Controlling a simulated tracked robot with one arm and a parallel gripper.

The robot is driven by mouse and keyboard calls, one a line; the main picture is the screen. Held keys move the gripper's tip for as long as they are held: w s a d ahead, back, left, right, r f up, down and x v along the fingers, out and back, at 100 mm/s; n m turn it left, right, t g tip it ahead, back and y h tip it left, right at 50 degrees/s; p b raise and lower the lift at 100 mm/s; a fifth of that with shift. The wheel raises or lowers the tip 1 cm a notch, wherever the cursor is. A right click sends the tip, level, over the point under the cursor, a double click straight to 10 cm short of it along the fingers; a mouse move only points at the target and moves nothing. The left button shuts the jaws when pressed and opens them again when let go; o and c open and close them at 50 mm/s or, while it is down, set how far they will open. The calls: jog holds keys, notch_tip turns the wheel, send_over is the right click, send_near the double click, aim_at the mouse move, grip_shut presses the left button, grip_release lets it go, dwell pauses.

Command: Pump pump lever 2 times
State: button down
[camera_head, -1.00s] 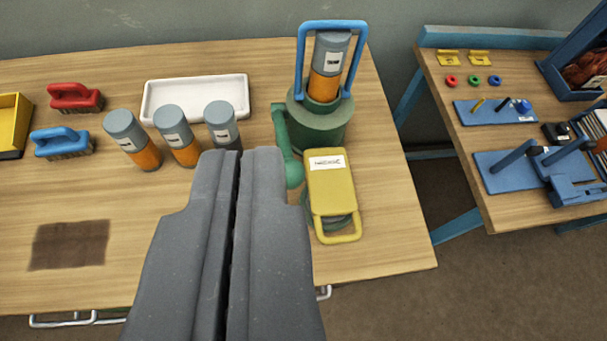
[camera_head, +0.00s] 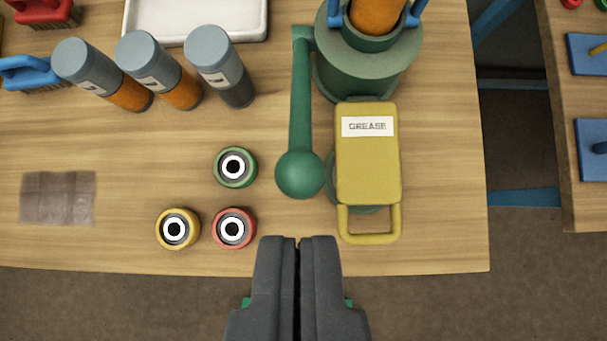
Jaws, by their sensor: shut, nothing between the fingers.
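The green pump (camera_head: 368,72) stands at the back right of the wooden table, with a grey-and-orange cartridge (camera_head: 378,14) in its top. Its green pump lever (camera_head: 300,112) runs from the body toward me and ends in a round green knob (camera_head: 299,174). A yellow part labelled GREASE (camera_head: 368,160) with a loop handle lies just right of the lever. My gripper (camera_head: 298,240) is shut and empty. In the picture it is below the knob, near the table's front edge, and apart from the lever.
Three small round pots, green (camera_head: 235,167), yellow (camera_head: 178,229) and red (camera_head: 234,228), stand left of the knob. Several cylinders (camera_head: 217,62) stand behind, by a white tray (camera_head: 194,22). A dark patch (camera_head: 57,198) lies left. Another table (camera_head: 560,110) is at right.

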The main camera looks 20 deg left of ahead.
jog(key=shift+f, duration=0.1)
jog(key=p, duration=0.1)
send_over(302, 180)
jog(key=f, duration=1)
jog(key=shift+w, duration=0.25)
jog(key=shift+s+f, duration=0.25)
jog(key=shift+f, duration=0.8)
